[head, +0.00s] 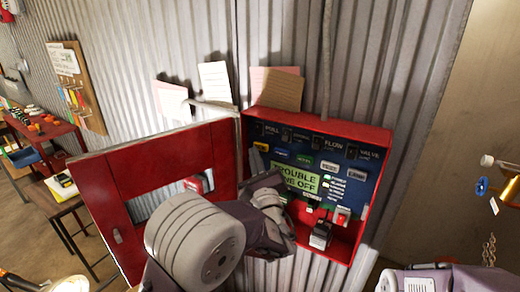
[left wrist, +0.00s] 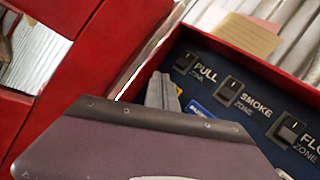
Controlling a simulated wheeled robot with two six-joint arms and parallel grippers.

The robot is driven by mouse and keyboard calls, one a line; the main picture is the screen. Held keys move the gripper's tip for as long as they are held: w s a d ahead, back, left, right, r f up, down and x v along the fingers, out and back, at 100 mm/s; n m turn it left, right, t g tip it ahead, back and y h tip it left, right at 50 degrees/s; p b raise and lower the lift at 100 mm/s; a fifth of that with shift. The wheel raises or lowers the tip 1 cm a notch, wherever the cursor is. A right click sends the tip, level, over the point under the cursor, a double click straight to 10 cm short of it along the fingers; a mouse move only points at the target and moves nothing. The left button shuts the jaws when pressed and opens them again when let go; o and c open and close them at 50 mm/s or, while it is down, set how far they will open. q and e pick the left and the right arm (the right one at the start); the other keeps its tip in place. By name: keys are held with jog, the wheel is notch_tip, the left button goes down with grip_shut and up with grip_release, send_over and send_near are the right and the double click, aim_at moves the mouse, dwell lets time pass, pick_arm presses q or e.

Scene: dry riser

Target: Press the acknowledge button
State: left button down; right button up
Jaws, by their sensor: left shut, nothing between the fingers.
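The red alarm panel box (head: 318,119) stands open on the corrugated wall with a dark blue face. A row of small coloured buttons crosses it: yellow (head: 260,146), blue (head: 281,154), green (head: 305,160) and pale ones (head: 329,167). Their labels are too small to read, so I cannot tell which is acknowledge. My left gripper (head: 273,181) is shut and empty in front of the panel's lower left. In the left wrist view its fingertips (left wrist: 164,90) overlap the yellow button, mostly hidden, beside the blue button (left wrist: 199,109). Contact cannot be told. My right gripper is out of view.
The red door (head: 100,180) with a window hangs open to the left. A green display (head: 297,177) reading "TROUBLE" and partly "OFF" sits below the buttons. Paper notes (head: 215,82) stand above the box. A blue-handled valve (head: 482,187) is at the right.

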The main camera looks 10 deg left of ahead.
pick_arm(q)
jog(key=shift+s+a+b, duration=0.3)
jog(key=shift+s+b, duration=0.05)
jog(key=shift+s, duration=0.4)
jog(key=shift+s+a+b, duration=0.25)
jog(key=shift+s+b, duration=0.05)
jog(key=shift+s, duration=0.5)
jog(key=shift+s+a+b, duration=0.3)
jog(key=shift+s+b, duration=0.05)
jog(key=shift+s, duration=0.4)
